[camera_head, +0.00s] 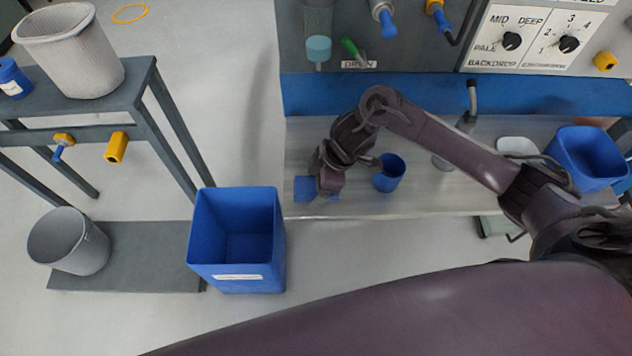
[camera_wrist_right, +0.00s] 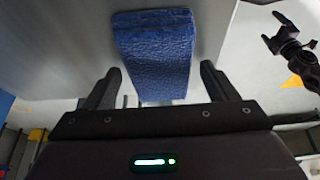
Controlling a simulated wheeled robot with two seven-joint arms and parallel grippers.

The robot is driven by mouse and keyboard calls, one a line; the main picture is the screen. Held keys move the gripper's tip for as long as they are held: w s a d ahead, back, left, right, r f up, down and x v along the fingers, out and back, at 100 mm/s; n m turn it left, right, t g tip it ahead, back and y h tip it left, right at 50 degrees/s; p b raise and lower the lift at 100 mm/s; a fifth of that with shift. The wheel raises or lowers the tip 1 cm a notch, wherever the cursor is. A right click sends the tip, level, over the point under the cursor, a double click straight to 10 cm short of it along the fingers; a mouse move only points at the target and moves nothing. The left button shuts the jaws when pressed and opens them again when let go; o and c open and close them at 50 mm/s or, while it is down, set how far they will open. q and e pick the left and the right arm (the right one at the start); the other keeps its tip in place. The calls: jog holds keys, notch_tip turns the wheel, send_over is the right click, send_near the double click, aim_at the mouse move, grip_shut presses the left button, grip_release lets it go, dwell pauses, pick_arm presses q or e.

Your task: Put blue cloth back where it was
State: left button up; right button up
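The blue cloth (camera_head: 305,188) lies at the front edge of the metal worktop in the head view, partly hidden behind my right gripper (camera_head: 328,184). In the right wrist view the cloth (camera_wrist_right: 155,55) looks like a thick, textured blue pad. My right gripper's fingers (camera_wrist_right: 158,90) stand apart there, with the cloth lined up between them. I cannot tell whether they touch it. My left gripper is outside the head view. A dark gripper (camera_wrist_right: 285,38), apparently my left one, shows small at the upper right of the wrist view with its fingers apart.
A blue cup (camera_head: 389,173) stands just right of my right gripper. A blue bin (camera_head: 238,270) stands on the floor left of the worktop (camera_head: 420,205). A blue container (camera_head: 588,155) and a white dish (camera_head: 517,147) are at the right. A control panel rises behind.

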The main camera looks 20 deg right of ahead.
jog(key=shift+d+r, duration=0.1)
jog(key=shift+r, duration=0.05)
jog(key=v, duration=1.1)
jog(key=shift+d+r, duration=0.2)
jog(key=shift+r, duration=0.1)
jog(key=shift+s, duration=0.1)
